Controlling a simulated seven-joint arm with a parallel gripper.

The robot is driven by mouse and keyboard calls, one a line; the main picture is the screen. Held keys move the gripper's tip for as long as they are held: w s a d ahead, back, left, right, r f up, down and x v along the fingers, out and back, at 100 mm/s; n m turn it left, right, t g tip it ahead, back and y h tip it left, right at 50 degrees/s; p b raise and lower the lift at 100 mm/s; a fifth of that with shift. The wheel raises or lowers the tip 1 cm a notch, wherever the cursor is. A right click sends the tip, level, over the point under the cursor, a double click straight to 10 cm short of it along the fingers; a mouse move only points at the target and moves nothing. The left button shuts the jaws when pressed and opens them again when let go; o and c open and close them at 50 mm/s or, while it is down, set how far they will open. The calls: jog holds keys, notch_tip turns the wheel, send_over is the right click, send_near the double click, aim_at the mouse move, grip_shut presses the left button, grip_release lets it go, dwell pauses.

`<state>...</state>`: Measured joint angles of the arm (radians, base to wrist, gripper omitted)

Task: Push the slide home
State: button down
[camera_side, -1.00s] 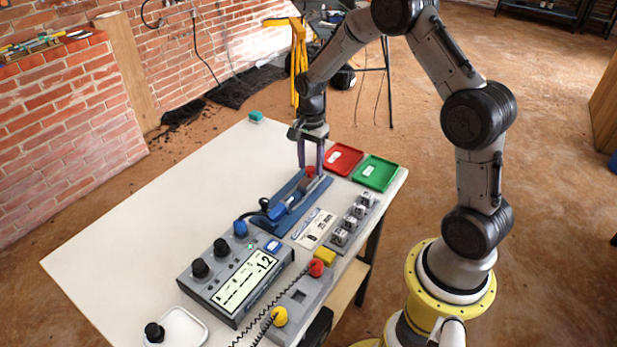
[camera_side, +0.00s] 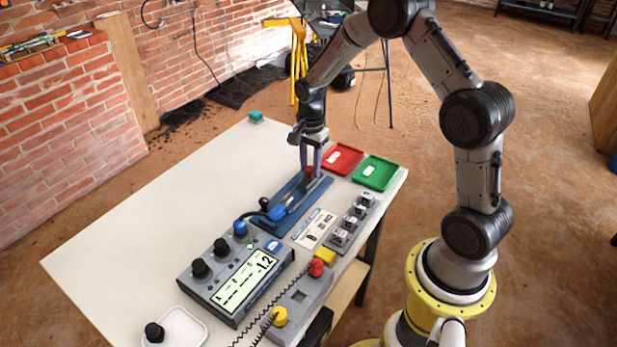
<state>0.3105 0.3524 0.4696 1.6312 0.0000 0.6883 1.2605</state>
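The slide fixture is a long blue base (camera_side: 301,219) on the right part of the table. A brighter blue body (camera_side: 279,211) lies along it toward its lower left end. A red knob (camera_side: 309,171) sits near the fixture's upper end. My gripper (camera_side: 311,173) points down at that end, its two purple fingers on either side of or right at the red knob. The fingers partly hide the knob and whatever lies between them. I cannot tell whether they touch it or grip it.
A red tray (camera_side: 343,158) and a green tray (camera_side: 376,172) lie just right of the fixture. A grey console with a display (camera_side: 236,280), a small row of blocks (camera_side: 352,222) and a button box (camera_side: 301,294) stand nearer.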

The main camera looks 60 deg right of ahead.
aim_at(302, 185)
jog(key=shift+a, duration=2.2)
jog(key=c, duration=0.8)
grip_release()
